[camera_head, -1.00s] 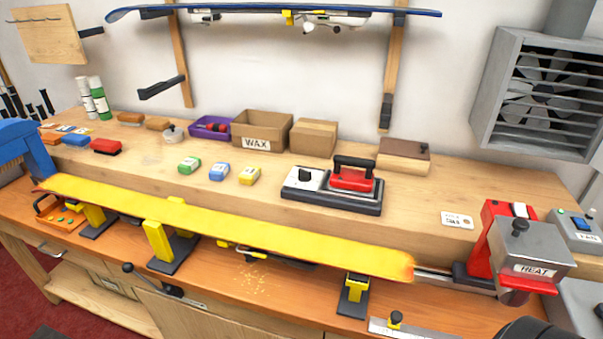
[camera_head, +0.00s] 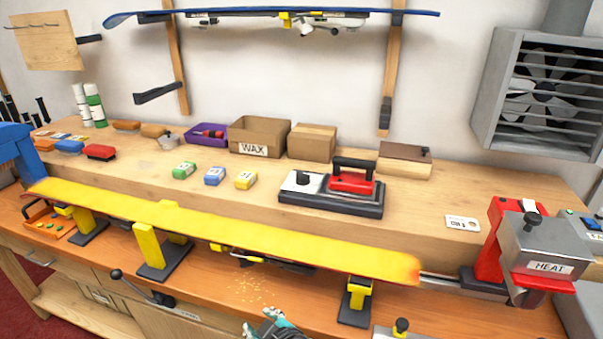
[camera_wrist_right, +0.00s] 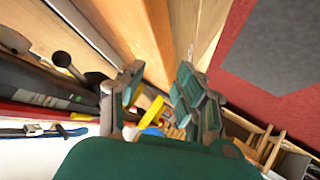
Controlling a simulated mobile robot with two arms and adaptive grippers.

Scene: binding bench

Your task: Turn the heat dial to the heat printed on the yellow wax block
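The yellow wax block (camera_head: 245,180) lies on the raised back shelf, right of the blue and green blocks. Its print is too small to read. A grey box marked HEAT (camera_head: 541,249) stands on a red machine at the right, with a dark knob (camera_head: 532,219) on top. Another black knob (camera_head: 303,178) sits on the white panel of the iron stand. I cannot tell the setting of either. My right gripper (camera_head: 278,325) is at the bottom edge, in front of the bench and away from both knobs. In the right wrist view its fingers (camera_wrist_right: 158,92) are apart, with nothing held. My left gripper is not in view.
A long yellow ski or board (camera_head: 220,231) lies on yellow supports across the front. A red iron (camera_head: 351,179) rests on its stand. A white card (camera_head: 462,222) lies left of the red machine. A WAX carton (camera_head: 258,136) stands behind the blocks.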

